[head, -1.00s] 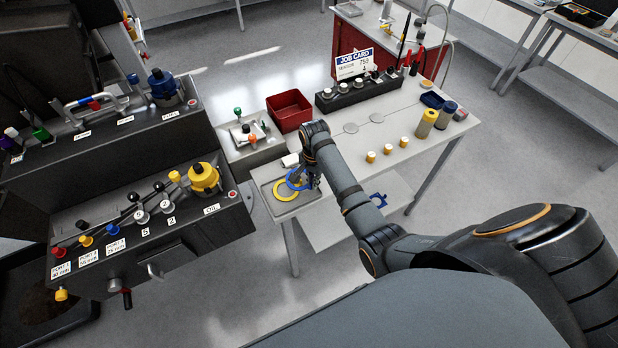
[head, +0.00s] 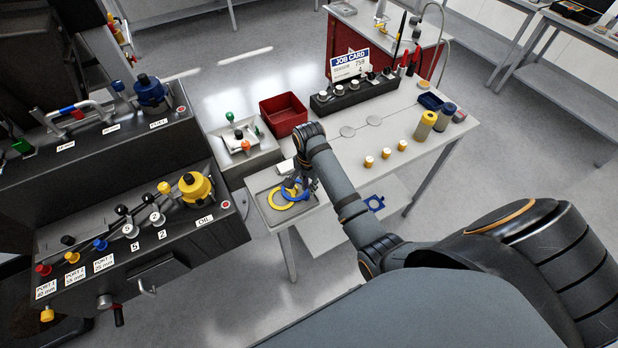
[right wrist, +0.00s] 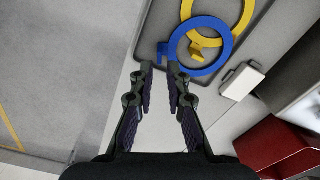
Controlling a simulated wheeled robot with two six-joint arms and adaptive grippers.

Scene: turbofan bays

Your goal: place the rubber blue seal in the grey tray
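The blue seal (head: 301,196) is a flat ring with a small tab. It lies at the grey tray (head: 262,184), overlapping the yellow ring (head: 280,205). The right wrist view shows the blue seal (right wrist: 228,52) partly over the yellow ring (right wrist: 247,14) and the grey tray (right wrist: 262,22). My right gripper (head: 312,186) is over the tray's right side. In the wrist view its fingertips (right wrist: 160,68) are apart, beside the seal's tab, with a gap between them. Whether the seal lies fully flat is hard to tell. My left gripper is out of view.
A red bin (head: 284,113) and a white block (right wrist: 242,80) are near the tray. Several yellow-capped pieces (head: 386,153) and bottles (head: 425,126) stand farther right on the table.

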